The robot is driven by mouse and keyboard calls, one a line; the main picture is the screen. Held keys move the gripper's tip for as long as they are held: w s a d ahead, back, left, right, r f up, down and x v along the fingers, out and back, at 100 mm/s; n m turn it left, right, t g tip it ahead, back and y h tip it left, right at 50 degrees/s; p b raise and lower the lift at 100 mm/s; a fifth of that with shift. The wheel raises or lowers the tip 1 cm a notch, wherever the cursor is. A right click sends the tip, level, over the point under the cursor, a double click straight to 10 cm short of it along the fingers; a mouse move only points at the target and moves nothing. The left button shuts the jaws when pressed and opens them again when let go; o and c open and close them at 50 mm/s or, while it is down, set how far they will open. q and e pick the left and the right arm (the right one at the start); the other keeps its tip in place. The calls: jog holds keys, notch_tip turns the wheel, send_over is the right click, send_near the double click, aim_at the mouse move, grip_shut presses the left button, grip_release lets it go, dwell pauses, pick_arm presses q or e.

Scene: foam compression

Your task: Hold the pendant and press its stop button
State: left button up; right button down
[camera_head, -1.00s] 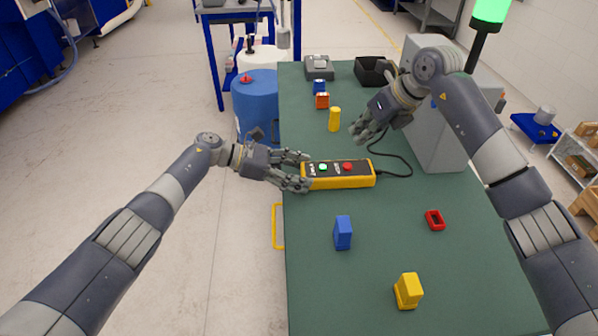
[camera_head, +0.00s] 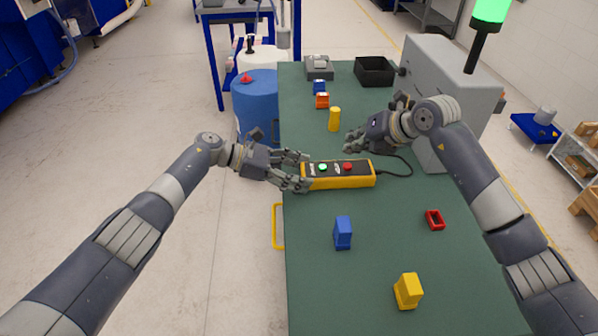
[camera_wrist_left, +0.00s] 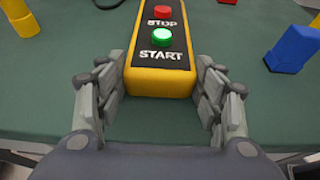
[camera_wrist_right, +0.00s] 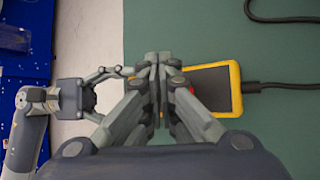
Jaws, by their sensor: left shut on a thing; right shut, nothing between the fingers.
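The yellow and black pendant (camera_head: 337,181) lies on the green table, with a cable at its right end. My left gripper (camera_head: 298,171) is shut on its left end; in the left wrist view the fingers lie along both sides of the pendant (camera_wrist_left: 161,84). The red stop button (camera_head: 348,167) also shows in the left wrist view (camera_wrist_left: 162,12), beyond the green start button (camera_wrist_left: 162,37). My right gripper (camera_head: 350,143) is shut and empty, above and behind the pendant.
A blue block (camera_head: 343,233), a yellow block (camera_head: 408,291) and a red part (camera_head: 434,220) lie in front. A yellow cylinder (camera_head: 334,119) stands behind. A grey machine (camera_head: 450,90) stands at the right. The pendant cable (camera_head: 405,168) runs to the right.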

aim_at(351, 164)
pick_arm(q)
jog(key=shift+f, duration=0.1)
pick_arm(e)
jog(key=shift+f, duration=1.7)
jog(key=shift+f, duration=0.45)
jog(key=shift+r, duration=0.55)
jog(key=shift+r, duration=2.9)
